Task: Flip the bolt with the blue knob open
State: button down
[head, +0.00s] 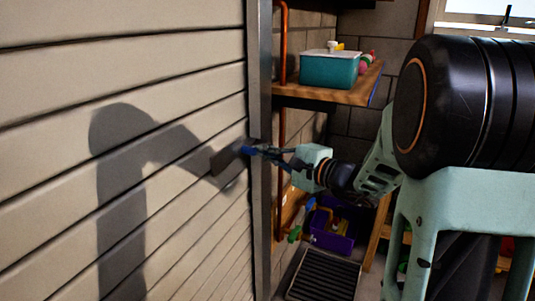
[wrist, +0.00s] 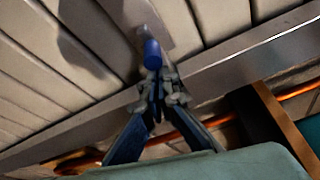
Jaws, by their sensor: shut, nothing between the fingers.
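The blue knob (head: 248,150) stands out from the slatted door by its right edge in the head view. In the wrist view the blue knob (wrist: 152,52) is upright in the picture, just beyond my fingertips. A greyish metal piece of the bolt (wrist: 150,28) shows behind it, partly hidden. My gripper (head: 262,150) is at the knob's right side in the head view. In the wrist view my gripper (wrist: 154,82) has its fingertips together, with nothing between them. The tips look very close to the knob; whether they touch it I cannot tell.
A metal post (head: 259,75) runs along the door's right edge. A wooden shelf (head: 325,95) carries a teal box (head: 329,71) above my gripper. A purple bin (head: 331,226) and a dark grate (head: 324,276) are low down. My arm's shadow falls on the door.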

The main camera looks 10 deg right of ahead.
jog(key=shift+s+a+b, duration=0.55)
jog(key=shift+s+a, duration=0.05)
jog(key=shift+s, duration=0.15)
jog(key=shift+s+a+b, duration=0.5)
jog(key=shift+s+a, duration=0.05)
jog(key=shift+s, duration=0.2)
jog(key=shift+s, duration=0.1)
